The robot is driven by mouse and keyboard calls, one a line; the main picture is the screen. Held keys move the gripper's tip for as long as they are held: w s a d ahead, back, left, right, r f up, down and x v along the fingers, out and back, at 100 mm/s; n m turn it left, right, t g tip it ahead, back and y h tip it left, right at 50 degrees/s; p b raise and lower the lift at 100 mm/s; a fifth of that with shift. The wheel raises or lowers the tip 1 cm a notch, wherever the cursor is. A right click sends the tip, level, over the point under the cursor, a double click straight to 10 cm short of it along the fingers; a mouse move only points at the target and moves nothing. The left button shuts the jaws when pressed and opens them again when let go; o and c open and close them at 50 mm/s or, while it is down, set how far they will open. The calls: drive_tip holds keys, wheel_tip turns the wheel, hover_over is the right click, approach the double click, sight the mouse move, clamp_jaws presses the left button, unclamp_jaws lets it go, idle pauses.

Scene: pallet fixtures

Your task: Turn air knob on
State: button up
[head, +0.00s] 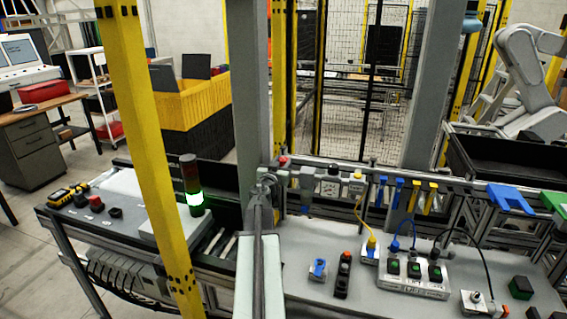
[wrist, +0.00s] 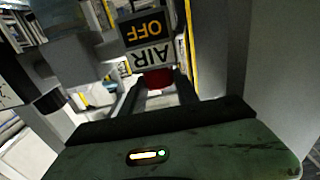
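The air knob (wrist: 157,79) is red and shows in the wrist view just below a sign (wrist: 148,40) reading "AIR" and "OFF", upside down in the picture. My gripper (wrist: 155,92) points at the knob, its two dark fingers apart with the red knob showing between their tips. I cannot tell whether the fingers touch it. In the head view my gripper (head: 265,185) is at the end of my arm, beside the grey post. A small red part (head: 283,161) shows just to its right, on the row of air fittings; its label is not readable there.
A pressure gauge (head: 330,186) and a yellow-topped valve (head: 356,184) sit right of my gripper. The grey panel (head: 310,235) below carries switches and cables. The grey post (head: 250,90) is close by.

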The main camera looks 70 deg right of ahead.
clamp_jaws()
drive_tip(key=shift+s+n+t, duration=0.1)
drive_tip(key=shift+n+t, duration=0.2)
drive_tip(key=shift+t, duration=0.1)
drive_tip(key=shift+s+n+t, duration=0.15)
drive_tip(key=shift+n+t, duration=0.35)
drive_tip(key=shift+t, duration=0.3)
drive_tip(key=n+t+y, duration=0.1)
drive_tip(key=t, duration=0.1)
drive_tip(key=n+t+y, duration=0.1)
drive_tip(key=n+t, duration=0.1)
drive_tip(key=n+t+y, duration=0.1)
drive_tip(key=n+t, duration=0.1)
drive_tip(key=t, duration=0.1)
drive_tip(key=shift+s+d, duration=0.3)
drive_tip(key=n+t+y, duration=0.2)
drive_tip(key=t+y, duration=0.1)
drive_tip(key=shift+s+d, duration=0.1)
drive_tip(key=shift+d, duration=0.1)
drive_tip(key=shift+n+t+y, duration=1.3)
drive_tip(key=shift+n+y, duration=0.4)
drive_tip(key=shift+y, duration=0.2)
drive_tip(key=o, duration=0.9)
unclamp_jaws()
